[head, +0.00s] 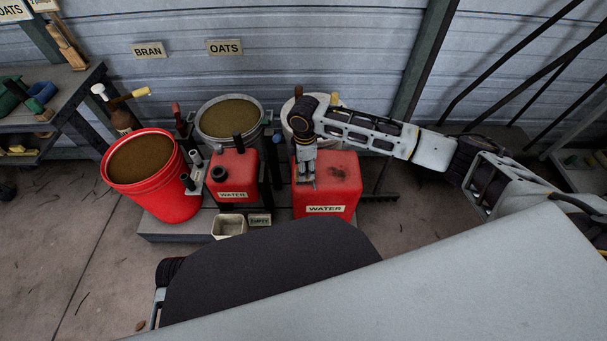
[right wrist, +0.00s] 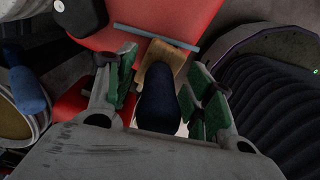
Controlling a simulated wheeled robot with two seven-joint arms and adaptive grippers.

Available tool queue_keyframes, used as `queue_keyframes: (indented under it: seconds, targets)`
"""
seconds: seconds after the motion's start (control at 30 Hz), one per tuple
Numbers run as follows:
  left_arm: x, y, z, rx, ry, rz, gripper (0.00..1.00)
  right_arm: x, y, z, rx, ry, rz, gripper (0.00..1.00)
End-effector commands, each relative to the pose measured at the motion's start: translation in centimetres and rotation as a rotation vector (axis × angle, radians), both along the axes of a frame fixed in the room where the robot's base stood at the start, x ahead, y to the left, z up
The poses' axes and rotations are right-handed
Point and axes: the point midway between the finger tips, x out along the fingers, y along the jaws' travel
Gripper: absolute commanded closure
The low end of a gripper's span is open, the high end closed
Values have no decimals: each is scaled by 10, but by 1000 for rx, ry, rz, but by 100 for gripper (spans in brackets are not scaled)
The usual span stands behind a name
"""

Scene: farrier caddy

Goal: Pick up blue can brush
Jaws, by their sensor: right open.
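My right gripper (head: 306,180) points down over the right red water can (head: 335,188). In the right wrist view my right gripper (right wrist: 163,88) is open, its green-padded fingers on either side of a dark blue rounded handle (right wrist: 158,98). A tan block (right wrist: 160,58) adjoins the handle's far end; this looks like the blue can brush. No grip on it shows, and I cannot tell whether a finger touches it. In the head view the brush is hidden by the gripper and arm. My left gripper is not in view.
Left are another red water can (head: 232,178), a red bucket (head: 155,170) and a grey bucket (head: 228,118). A white bucket (head: 288,106) stands behind my right arm. A second blue handle (right wrist: 28,90) lies left in the wrist view.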

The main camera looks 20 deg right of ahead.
Motion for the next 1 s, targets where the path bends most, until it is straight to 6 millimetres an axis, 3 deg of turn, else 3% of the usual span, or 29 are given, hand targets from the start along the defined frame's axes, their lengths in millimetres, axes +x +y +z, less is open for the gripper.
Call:
queue_keyframes:
  seconds: [0.17, 0.57, 1.0]
  targets:
    - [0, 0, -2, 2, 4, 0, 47, 0, 0, 0, 0, 0, 0, 47]
    - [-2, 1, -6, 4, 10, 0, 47, 0, 0, 0, 0, 1, 0, 98]
    - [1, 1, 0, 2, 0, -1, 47, 0, 0, 6, 1, -1, 0, 100]
